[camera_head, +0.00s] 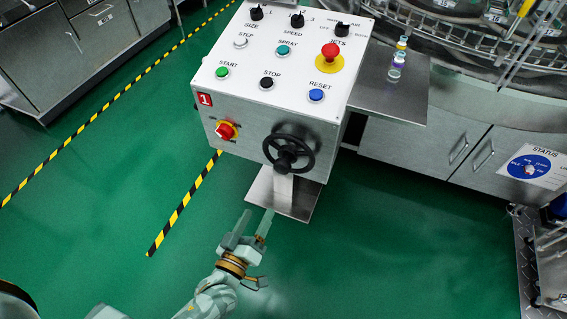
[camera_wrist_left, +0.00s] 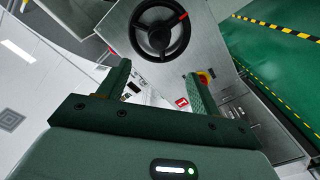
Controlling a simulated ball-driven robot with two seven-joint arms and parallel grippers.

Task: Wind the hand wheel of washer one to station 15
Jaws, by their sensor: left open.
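The black hand wheel (camera_head: 287,153) sits on the front face of a white control box (camera_head: 262,115) that carries a red plate with a 1 (camera_head: 204,99). In the left wrist view the wheel (camera_wrist_left: 158,38) shows as a spoked ring with a red mark on its rim at upper right. My left gripper (camera_head: 254,214) is open and empty, below and a little left of the wheel in the head view, apart from it. In the left wrist view the open fingers (camera_wrist_left: 158,74) point toward the wheel. My right gripper is out of view.
A red rotary switch (camera_head: 226,130) is left of the wheel. Push buttons and a red emergency stop (camera_head: 331,51) are on the box top. A steel foot plate (camera_head: 284,195) lies below. A status dial (camera_head: 530,168) is at right. Green floor is clear around my left arm.

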